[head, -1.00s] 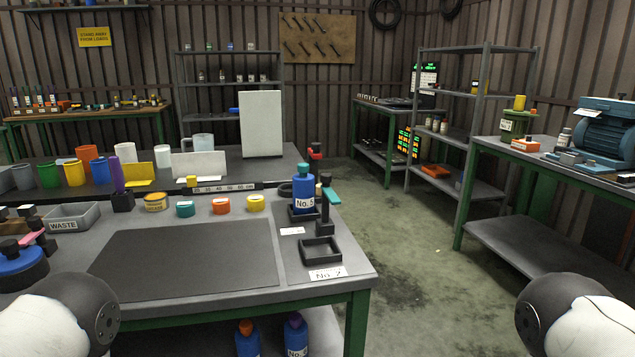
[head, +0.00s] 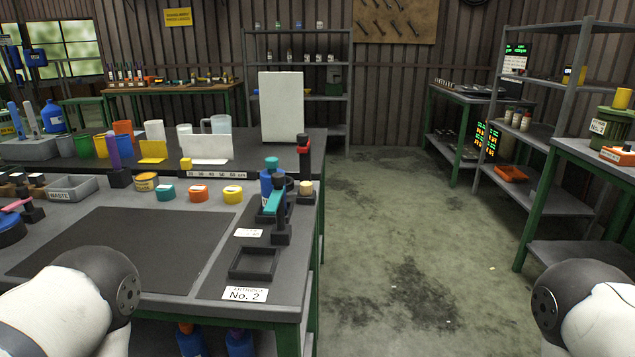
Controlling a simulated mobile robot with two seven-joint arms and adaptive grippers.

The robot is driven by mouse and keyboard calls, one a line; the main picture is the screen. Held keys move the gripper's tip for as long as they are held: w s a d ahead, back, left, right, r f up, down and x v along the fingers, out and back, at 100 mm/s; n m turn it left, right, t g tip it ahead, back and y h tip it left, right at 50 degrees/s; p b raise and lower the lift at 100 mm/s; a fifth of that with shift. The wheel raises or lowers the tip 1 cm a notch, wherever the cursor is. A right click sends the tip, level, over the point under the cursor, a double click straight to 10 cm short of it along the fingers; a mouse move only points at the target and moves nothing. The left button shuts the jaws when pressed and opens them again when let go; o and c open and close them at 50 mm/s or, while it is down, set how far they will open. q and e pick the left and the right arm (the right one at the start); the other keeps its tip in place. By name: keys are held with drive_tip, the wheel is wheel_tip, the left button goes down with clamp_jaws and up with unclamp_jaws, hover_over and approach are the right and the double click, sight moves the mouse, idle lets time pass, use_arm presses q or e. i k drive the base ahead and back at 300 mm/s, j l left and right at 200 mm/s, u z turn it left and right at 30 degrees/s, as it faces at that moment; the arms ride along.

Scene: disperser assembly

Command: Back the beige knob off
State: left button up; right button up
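The beige knob (head: 306,187) is a small pale cap low on the front of a black post with a red top (head: 304,147), at the right edge of the workbench. A blue bottle (head: 266,184) stands to its left, partly hidden by a black post with a teal arm (head: 279,214). A teal piece shows above the bottle. Neither gripper is in view. Only rounded white-and-black links of my arms show at the lower left and lower right, well apart from the knob.
An empty black square tray (head: 254,263) and a "No. 2" label (head: 245,294) lie at the bench's near right corner. A dark mat (head: 115,248) covers the bench front. The floor (head: 400,240) right of the bench is clear up to the shelving.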

sight(307, 188)
drive_tip(key=i+l+u, duration=0.15)
drive_tip(key=l, duration=0.35)
drive_tip(key=l+u, duration=0.15)
drive_tip(key=l, duration=0.3)
drive_tip(key=i+l+u, duration=0.15)
drive_tip(key=l, duration=0.35)
drive_tip(key=i+l+u, duration=0.3)
drive_tip(key=l, duration=0.35)
drive_tip(key=i+l+u, duration=0.1)
drive_tip(key=i+l, duration=0.15)
drive_tip(key=i+l+u, duration=0.15)
drive_tip(key=l, duration=0.35)
